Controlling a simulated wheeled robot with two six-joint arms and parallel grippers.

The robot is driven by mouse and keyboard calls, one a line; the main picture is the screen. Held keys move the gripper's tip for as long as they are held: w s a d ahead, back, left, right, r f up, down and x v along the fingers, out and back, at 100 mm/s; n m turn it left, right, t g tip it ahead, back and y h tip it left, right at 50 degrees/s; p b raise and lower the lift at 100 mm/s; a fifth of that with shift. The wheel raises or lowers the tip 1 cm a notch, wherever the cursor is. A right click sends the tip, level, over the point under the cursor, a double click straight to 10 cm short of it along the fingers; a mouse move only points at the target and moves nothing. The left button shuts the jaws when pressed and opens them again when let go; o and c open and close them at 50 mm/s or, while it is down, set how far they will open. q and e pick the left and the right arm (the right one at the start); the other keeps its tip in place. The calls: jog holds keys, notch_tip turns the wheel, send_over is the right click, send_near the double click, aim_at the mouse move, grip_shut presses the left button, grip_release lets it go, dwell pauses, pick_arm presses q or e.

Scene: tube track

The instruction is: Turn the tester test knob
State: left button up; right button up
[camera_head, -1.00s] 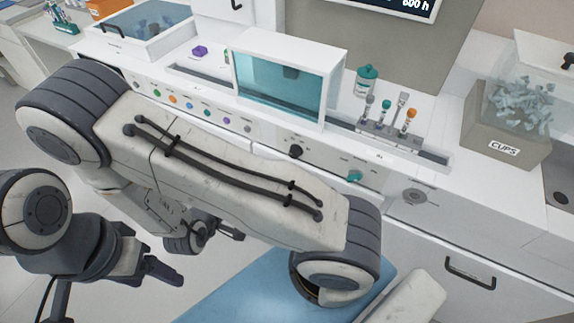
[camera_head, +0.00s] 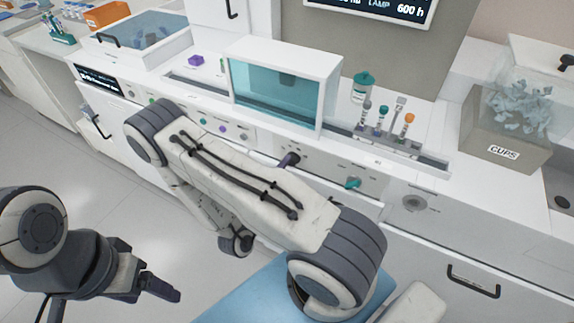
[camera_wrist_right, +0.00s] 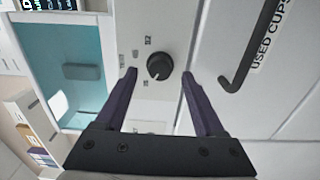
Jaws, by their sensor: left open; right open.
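A round black knob (camera_wrist_right: 159,66) with a white pointer mark sits on the white front panel, with small printed marks around it. In the right wrist view my right gripper (camera_wrist_right: 158,74) is open, with its purple fingertips on either side of the knob. I see gaps between the fingers and the knob, and no clear contact. In the head view a purple fingertip of my right gripper (camera_head: 289,160) shows at the panel; my arm hides most of the gripper. My left gripper (camera_head: 165,289) is open and empty at the lower left, away from the panel.
A teal-windowed box (camera_head: 285,85) and a tube rack (camera_head: 390,142) stand above. In the wrist view a dark drawer handle (camera_wrist_right: 250,55) is near the right finger. A cup bin (camera_head: 500,135) stands right.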

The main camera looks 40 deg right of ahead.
jog(key=shift+x, duration=1.1)
grip_shut()
